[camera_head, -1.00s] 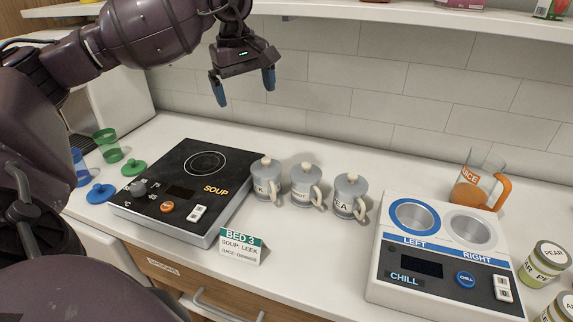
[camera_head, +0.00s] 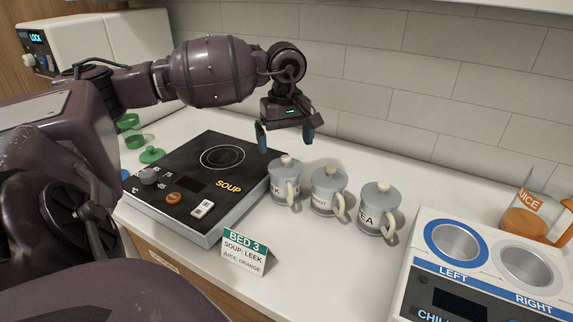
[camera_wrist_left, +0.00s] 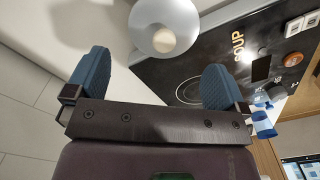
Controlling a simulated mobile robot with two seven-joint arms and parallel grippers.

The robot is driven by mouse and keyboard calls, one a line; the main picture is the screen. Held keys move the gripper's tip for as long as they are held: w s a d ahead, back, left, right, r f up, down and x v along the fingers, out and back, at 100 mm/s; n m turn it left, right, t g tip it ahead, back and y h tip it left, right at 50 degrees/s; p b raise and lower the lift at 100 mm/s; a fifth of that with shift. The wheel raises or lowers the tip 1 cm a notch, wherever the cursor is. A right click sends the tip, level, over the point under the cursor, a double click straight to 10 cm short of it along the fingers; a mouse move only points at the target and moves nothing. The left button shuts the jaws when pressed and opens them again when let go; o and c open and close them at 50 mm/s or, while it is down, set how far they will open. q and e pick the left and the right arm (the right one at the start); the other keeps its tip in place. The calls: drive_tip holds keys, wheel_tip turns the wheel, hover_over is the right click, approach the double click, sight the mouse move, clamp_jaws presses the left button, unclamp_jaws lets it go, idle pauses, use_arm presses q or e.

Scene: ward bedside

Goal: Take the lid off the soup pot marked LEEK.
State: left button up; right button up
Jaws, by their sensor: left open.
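The leftmost of three grey lidded pots (camera_head: 281,192) stands on the counter beside the soup hotplate. Only a K of its label shows, the rest is hidden round its side; this fits LEEK. Its grey lid with a pale knob (camera_head: 286,160) is on. My left gripper (camera_head: 285,143) is open and empty, pointing down just above and behind this lid. In the left wrist view, a grey lid with a pale round knob (camera_wrist_left: 164,40) shows ahead of my left fingers (camera_wrist_left: 153,70), between them and apart from both. My right gripper is not in view.
The middle pot (camera_head: 327,195) and the right pot (camera_head: 378,215) stand close to its right. The hotplate (camera_head: 175,165) is at left, the BED 3 card (camera_head: 244,254) in front. The chiller (camera_head: 476,275) and juice jug (camera_head: 530,215) are at right. Counter behind the pots is clear.

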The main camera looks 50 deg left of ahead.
sight(285, 159)
use_arm(q)
drive_tip(key=shift+s+f, duration=0.15)
drive_tip(key=shift+f, duration=2.4)
drive_tip(key=c, duration=0.7)
drive_tip(key=shift+o, duration=0.2)
drive_tip(key=shift+r, duration=0.1)
